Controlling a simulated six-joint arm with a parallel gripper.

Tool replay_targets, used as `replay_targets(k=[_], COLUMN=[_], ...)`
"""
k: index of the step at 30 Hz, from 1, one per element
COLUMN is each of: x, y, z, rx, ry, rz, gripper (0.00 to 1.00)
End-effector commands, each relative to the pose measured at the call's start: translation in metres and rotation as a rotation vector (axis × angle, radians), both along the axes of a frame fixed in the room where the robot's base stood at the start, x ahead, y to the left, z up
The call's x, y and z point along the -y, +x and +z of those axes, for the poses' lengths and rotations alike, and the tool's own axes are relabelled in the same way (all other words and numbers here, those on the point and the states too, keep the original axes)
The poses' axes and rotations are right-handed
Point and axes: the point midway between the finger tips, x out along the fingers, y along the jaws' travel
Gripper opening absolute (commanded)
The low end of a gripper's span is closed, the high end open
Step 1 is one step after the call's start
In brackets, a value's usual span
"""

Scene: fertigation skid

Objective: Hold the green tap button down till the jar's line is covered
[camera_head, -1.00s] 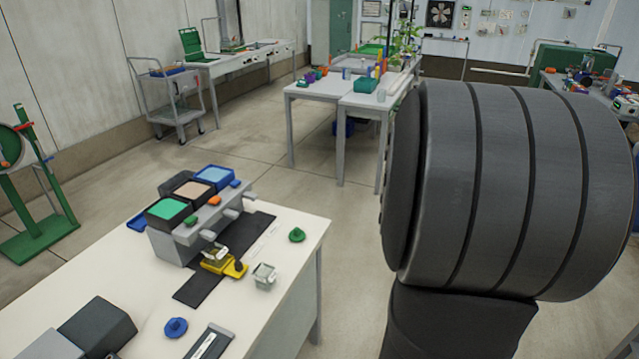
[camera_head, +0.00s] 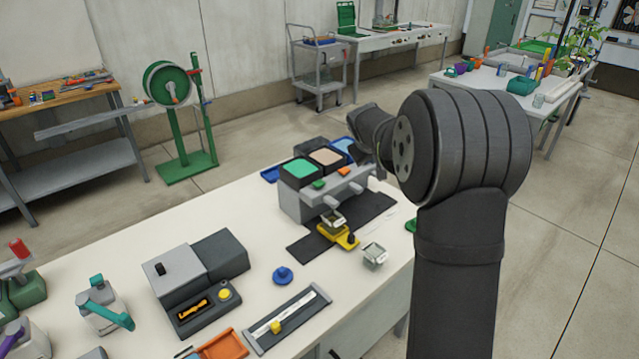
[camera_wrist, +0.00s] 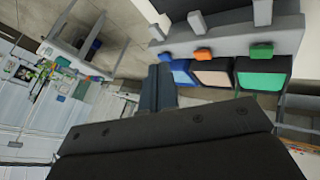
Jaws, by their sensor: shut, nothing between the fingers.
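The tap unit (camera_head: 300,205) stands on the white bench with green, tan and blue-topped tanks. Its green tap button (camera_head: 319,184) is on the front ledge below the green tank; in the wrist view the button (camera_wrist: 262,51) is at the upper right. A small clear jar (camera_head: 333,219) with a pale label is on a yellow stand (camera_head: 347,240) beneath the taps; its line and fill level are too small to tell. My gripper (camera_wrist: 158,72) is shut and empty, apart from the green button and nearer the blue tank's side in the wrist view. My arm hides it in the head view.
An orange button (camera_head: 344,171) sits beside the green one. A second jar (camera_head: 374,254) and a blue knob-like piece (camera_head: 283,275) are on the bench. A grey box device (camera_head: 195,280) and a slide rail (camera_head: 287,318) stand in front. Bare bench lies left of the tap unit.

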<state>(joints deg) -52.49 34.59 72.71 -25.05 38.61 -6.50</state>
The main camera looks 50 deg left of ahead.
Motion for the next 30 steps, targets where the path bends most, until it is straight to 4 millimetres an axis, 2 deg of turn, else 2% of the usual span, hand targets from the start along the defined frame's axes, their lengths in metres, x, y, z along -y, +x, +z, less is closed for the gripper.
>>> replay_targets(k=[1, 6, 9, 12, 17, 30], x=[-0.024, -0.086, -0.11, -0.125, -0.134, -0.133], y=[-0.012, -0.047, -0.064, -0.074, -0.081, -0.081], z=[0.0, 0.001, 0.002, 0.002, 0.003, -0.003], rx=[0.014, 0.054, 0.069, 0.079, 0.086, 0.085], ry=[0.009, 0.042, 0.058, 0.067, 0.075, 0.072], rz=[0.04, 0.143, 0.185, 0.21, 0.227, 0.226], gripper=[0.0, 0.0, 0.0, 0.0, 0.0, 0.0])
